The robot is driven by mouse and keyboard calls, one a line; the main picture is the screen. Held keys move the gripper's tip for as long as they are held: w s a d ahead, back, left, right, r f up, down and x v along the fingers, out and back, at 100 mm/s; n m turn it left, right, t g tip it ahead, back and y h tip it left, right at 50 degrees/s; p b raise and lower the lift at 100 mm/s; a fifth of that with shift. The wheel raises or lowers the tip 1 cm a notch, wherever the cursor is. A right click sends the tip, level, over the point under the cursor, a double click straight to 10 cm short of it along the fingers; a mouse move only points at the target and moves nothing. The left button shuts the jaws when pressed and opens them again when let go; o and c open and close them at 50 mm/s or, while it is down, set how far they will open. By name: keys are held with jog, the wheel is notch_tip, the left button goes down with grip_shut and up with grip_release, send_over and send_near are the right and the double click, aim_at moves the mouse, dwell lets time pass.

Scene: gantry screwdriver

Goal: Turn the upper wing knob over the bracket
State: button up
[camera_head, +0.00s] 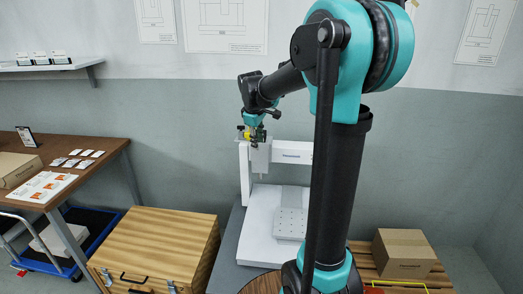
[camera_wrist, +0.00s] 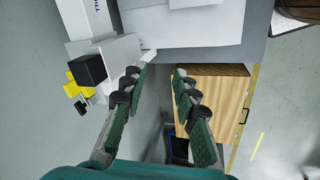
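The white gantry screwdriver (camera_head: 278,153) stands at the centre of the head view, and its white head and arm also show at the upper left of the wrist view (camera_wrist: 118,50). A black block (camera_wrist: 88,68) sits at the end of the white head. Yellow parts (camera_wrist: 71,84) and small dark pieces lie beside it. I cannot tell for certain which piece is the upper wing knob; the bracket is not clear. My gripper (camera_wrist: 165,67) is open, with nothing seen between its fingers. The left finger's tip overlaps the white head in the picture; contact cannot be told. In the head view my gripper (camera_head: 256,132) is at the gantry's top.
A wooden chest (camera_head: 165,238) stands left of the gantry's grey table (camera_head: 224,258). A brown table (camera_head: 105,148) with cards and a box is at the far left. A cardboard box (camera_head: 403,252) sits on a pallet at the right. The wall is close behind.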

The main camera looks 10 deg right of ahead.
jog(key=shift+m, duration=0.7)
jog(key=s, duration=0.1)
jog(key=s+f, duration=0.2)
jog(key=shift+s+d, duration=0.35)
jog(key=shift+s, duration=0.05)
jog(key=w+d+r+n+g+y, duration=0.15)
jog(key=w+r, duration=0.25)
jog(key=w, duration=0.6)
jog(key=w+d+r+n+y, duration=0.1)
jog(key=w+r+n+y, duration=0.3)
jog(key=w, duration=0.7)
jog(key=w+d+r+n+g, duration=0.15)
jog(key=w+r, duration=0.35)
jog(key=w, duration=0.5)
jog(key=shift+t, duration=0.4)
jog(key=x, duration=1.1)
jog(key=a+x, duration=0.1)
jog(key=x, duration=0.5)
jog(key=shift+w+a, duration=0.1)
jog(key=shift+a, duration=0.05)
grip_shut()
